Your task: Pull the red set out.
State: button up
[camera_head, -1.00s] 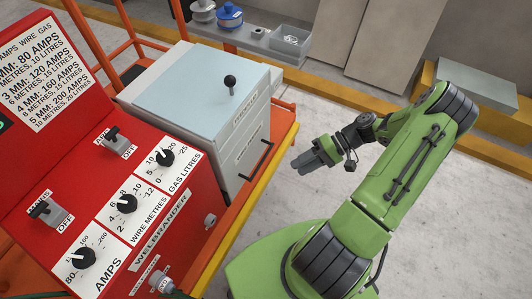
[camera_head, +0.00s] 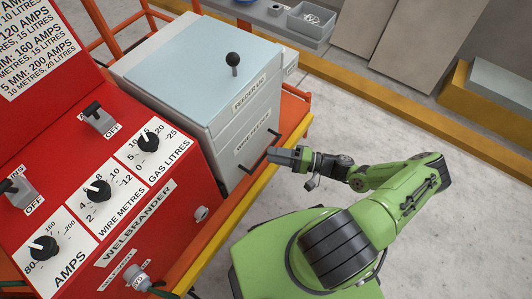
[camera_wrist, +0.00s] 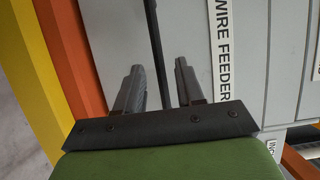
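The red set (camera_head: 110,220), marked WELBRANDER, stands at the left in the head view, with black knobs, switches and a sloped face. Beside it is the grey wire feeder (camera_head: 225,110) with a pale blue lid and black lid knob (camera_head: 233,60). A black bar handle (camera_head: 254,167) is on the feeder's front. My gripper (camera_head: 285,157) is at this handle, away from the red set. In the wrist view the gripper (camera_wrist: 158,66) is open, its two fingers on either side of the black bar (camera_wrist: 156,40). I cannot tell whether they touch it.
An orange-framed cart with a yellow front edge (camera_head: 225,218) carries both units. A grey bin (camera_head: 311,22) stands on a shelf at the back. A yellow floor-level rail (camera_head: 400,115) crosses behind my arm. Grey floor (camera_head: 470,220) is free at the right.

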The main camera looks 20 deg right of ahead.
jog(key=x, duration=0.3)
jog(key=shift+w+a, duration=0.1)
jog(key=shift+a, duration=0.1)
jog(key=shift+c, duration=0.3)
grip_shut()
